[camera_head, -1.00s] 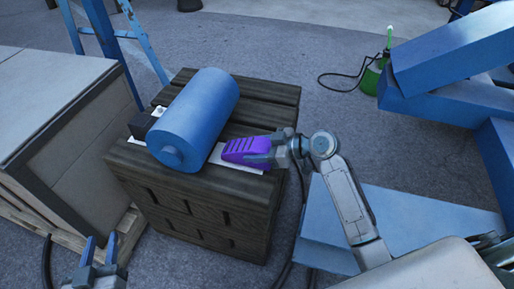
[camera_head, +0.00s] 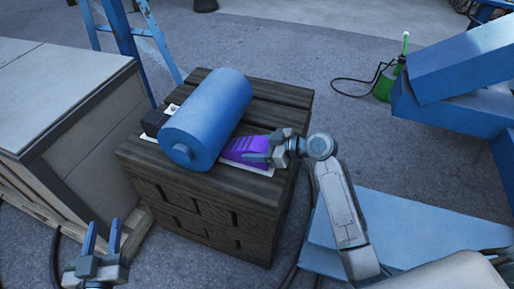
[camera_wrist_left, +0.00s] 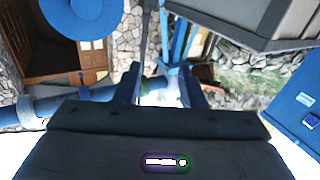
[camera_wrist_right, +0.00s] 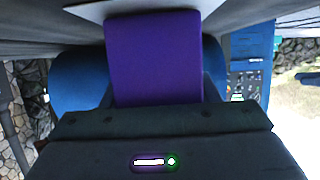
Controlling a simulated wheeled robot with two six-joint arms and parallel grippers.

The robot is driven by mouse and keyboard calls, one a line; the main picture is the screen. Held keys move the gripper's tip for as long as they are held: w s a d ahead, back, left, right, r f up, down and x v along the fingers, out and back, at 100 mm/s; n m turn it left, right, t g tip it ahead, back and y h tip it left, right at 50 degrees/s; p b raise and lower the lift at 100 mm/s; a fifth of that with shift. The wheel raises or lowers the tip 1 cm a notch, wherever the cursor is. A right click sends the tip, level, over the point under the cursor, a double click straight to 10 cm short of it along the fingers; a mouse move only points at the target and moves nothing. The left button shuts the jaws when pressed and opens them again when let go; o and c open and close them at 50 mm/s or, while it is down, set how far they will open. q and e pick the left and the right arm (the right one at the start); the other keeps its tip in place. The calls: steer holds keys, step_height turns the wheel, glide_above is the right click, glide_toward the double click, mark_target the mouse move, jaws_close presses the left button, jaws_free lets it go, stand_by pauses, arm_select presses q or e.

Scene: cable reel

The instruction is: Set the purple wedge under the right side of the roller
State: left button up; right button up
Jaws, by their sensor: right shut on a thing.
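The blue roller (camera_head: 208,116) lies on a dark wooden crate (camera_head: 205,212). The purple wedge (camera_head: 243,149) is at the roller's right side, on or just above a white strip (camera_head: 257,170) on the crate top. My right gripper (camera_head: 262,152) is shut on the wedge from the right. In the right wrist view the wedge (camera_wrist_right: 153,60) fills the space between the fingers, and the blue roller (camera_wrist_right: 82,78) shows behind it. Whether the wedge touches the roller cannot be told. My left gripper (camera_head: 102,238) is open and empty at the lower left, away from the crate.
A dark block (camera_head: 155,122) sits at the roller's left side. A large grey box (camera_head: 60,110) on a pallet stands left of the crate, with a blue ladder (camera_head: 125,45) behind. A green canister (camera_head: 385,84) stands on the floor at the right.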

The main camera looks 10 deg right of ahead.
steer(key=o, duration=1.4)
steer(key=shift+r, duration=0.1)
steer(key=shift+o, duration=0.4)
steer(key=shift+d, duration=0.1)
steer(key=v, duration=0.8)
steer(key=shift+s+d+p, duration=0.2)
steer(key=shift+d+p, duration=0.05)
steer(key=shift+p, duration=0.05)
arm_select(q)
steer(key=shift+s+d+f+g, duration=0.1)
steer(key=shift+s+f+g, duration=0.2)
steer(key=shift+f, duration=0.3)
steer(key=shift+s+f+g, duration=0.15)
steer(key=shift+f+g, duration=0.3)
steer(key=shift+f, duration=0.1)
steer(key=shift+s+d+f+g, duration=0.1)
steer(key=shift+s+f+g, duration=0.2)
steer(key=shift+f, duration=0.3)
arm_select(e)
steer(key=shift+v, duration=1)
